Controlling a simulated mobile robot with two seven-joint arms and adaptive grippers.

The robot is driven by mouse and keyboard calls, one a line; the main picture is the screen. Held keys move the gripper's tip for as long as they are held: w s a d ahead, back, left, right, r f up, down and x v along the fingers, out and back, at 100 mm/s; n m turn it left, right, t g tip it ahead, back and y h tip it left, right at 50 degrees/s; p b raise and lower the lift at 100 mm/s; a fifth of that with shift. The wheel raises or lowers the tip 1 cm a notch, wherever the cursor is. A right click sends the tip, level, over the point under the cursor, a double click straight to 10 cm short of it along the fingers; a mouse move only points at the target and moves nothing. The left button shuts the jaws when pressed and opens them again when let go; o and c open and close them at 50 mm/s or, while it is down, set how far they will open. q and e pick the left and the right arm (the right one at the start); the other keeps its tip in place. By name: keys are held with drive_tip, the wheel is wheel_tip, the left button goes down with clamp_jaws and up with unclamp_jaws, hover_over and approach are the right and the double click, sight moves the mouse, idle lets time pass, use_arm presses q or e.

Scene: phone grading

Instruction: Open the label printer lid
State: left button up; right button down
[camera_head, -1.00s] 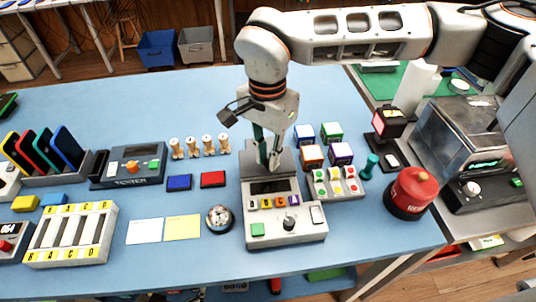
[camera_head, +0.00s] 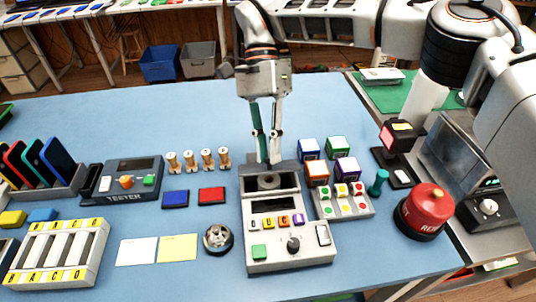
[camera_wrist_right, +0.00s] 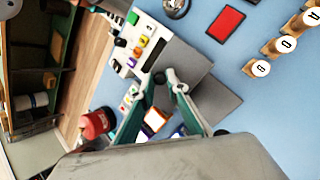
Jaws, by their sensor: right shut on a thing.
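The label printer (camera_head: 289,258) stands at the front centre of the table, with a small screen, coloured letter keys and a dark knob. Its rear compartment is uncovered, and a dark round roll (camera_head: 267,182) shows inside. The grey lid (camera_wrist_right: 217,102) shows in the right wrist view, behind the fingers; in the head view it is raised at the printer's back and mostly hidden. My right gripper (camera_head: 269,160) points down at the back of the printer, shut on the lid's edge. The fingertips show in the right wrist view (camera_wrist_right: 165,77). My left gripper is out of view.
Several coloured boxes (camera_head: 317,172) and a button panel (camera_head: 343,202) stand close right of the printer. A round bell (camera_head: 218,239) and two cards (camera_head: 178,248) lie left. A red round container (camera_head: 423,211) stands at the right edge. Blue table is clear behind.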

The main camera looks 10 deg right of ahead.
drive_tip(key=shift+w, duration=0.1)
idle(0.3)
drive_tip(key=c, duration=2)
unclamp_jaws()
drive_tip(key=shift+v, duration=3.8)
drive_tip(key=shift+f, duration=0.1)
